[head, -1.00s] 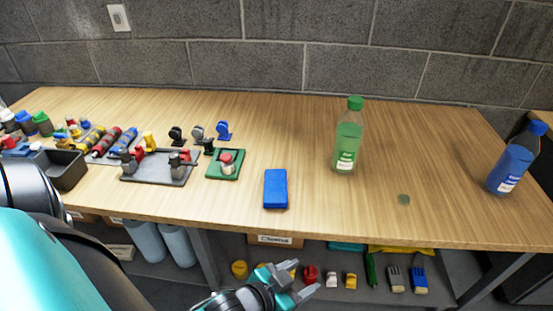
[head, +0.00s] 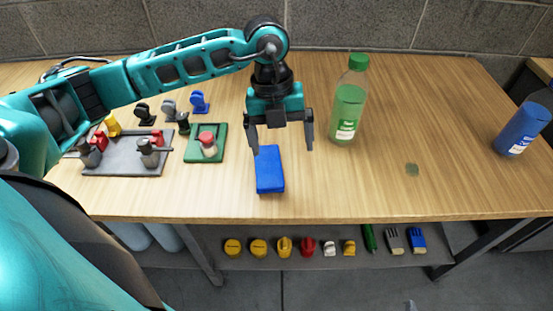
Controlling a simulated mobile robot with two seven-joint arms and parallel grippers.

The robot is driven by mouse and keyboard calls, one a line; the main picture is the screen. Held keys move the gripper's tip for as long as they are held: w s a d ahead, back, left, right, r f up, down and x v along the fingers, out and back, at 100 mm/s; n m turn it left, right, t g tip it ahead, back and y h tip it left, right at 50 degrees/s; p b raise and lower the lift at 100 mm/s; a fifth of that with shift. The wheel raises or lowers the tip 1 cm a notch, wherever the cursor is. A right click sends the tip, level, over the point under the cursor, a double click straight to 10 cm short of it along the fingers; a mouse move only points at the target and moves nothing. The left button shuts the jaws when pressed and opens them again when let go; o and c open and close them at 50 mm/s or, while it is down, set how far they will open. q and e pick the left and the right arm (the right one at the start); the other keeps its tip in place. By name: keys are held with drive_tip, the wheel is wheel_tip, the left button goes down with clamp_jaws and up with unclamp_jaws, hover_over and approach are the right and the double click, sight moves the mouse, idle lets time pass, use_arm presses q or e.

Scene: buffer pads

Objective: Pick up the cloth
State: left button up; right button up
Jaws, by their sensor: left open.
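A folded blue cloth (head: 270,172) lies on the wooden table near its front edge, in the middle of the head view. My left gripper (head: 281,146) points down with its two fingers apart, above the far end of the cloth. One finger is by the cloth's left side and the other is beyond its right side. Nothing is held between the fingers. Whether the fingertips touch the cloth or table, I cannot tell. My right gripper is not clearly in view.
A green bottle (head: 347,100) stands close to the right of my left gripper. A blue bottle (head: 524,125) stands at the far right. A green pad (head: 192,153) and a grey tray (head: 118,165) with parts lie to the left.

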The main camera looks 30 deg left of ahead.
use_arm(q)
drive_tip(key=w+a+n+y, duration=0.1)
drive_tip(key=w+a+y, duration=0.1)
drive_tip(key=a, duration=0.2)
hover_over(269, 164)
drive_tip(key=shift+t, duration=0.3)
wheel_tip(269, 164, down, 6)
drive_tip(key=shift+r, duration=0.15)
drive_tip(key=shift+s+f, duration=0.1)
drive_tip(key=shift+f, duration=2.85)
drive_tip(key=shift+c, duration=0.5)
drive_tip(key=c, duration=1)
